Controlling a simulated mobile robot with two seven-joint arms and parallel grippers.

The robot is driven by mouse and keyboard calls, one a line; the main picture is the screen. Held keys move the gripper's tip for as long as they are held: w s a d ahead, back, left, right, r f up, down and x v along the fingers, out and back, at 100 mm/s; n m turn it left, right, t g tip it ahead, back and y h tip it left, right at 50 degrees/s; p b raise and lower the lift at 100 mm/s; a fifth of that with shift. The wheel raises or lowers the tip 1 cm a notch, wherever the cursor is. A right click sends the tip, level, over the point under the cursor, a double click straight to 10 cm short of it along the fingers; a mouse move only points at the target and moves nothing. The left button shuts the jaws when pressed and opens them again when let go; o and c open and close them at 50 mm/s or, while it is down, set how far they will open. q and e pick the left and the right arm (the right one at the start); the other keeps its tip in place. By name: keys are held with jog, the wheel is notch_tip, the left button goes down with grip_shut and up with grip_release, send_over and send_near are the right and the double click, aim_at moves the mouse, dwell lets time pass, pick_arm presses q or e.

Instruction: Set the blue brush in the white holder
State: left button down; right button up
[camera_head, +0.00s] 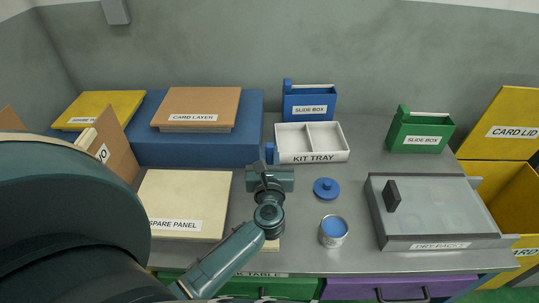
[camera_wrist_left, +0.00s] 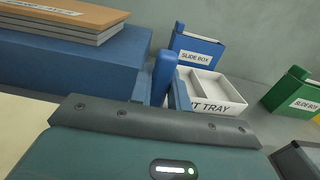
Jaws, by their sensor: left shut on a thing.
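My left gripper (camera_head: 270,168) is shut on the blue brush (camera_head: 270,153), which stands up just beyond the gripper body. The brush also shows as an upright blue piece in the left wrist view (camera_wrist_left: 163,77), with the gripper body (camera_wrist_left: 150,135) below it. The white holder seems to be the white two-compartment box (camera_head: 312,157) labelled KIT TRAY. Its compartments look empty. It is just right of the brush and also shows in the wrist view (camera_wrist_left: 215,107). I cannot tell whether brush and tray touch. My right gripper is not in view.
A blue lid (camera_head: 326,187) and an open tin (camera_head: 333,231) stand right of my arm. A drying box (camera_head: 440,242) is farther right. A spare panel (camera_head: 185,200) lies left; a blue block (camera_head: 200,150) carries card boards behind it. Slide boxes (camera_head: 309,103) (camera_head: 422,131) stand at the back.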

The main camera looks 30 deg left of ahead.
pick_arm(q)
jog(key=shift+f, duration=0.2)
jog(key=c, duration=1.3)
grip_release()
jog(key=shift+c, duration=0.2)
jog(key=shift+r, duration=0.15)
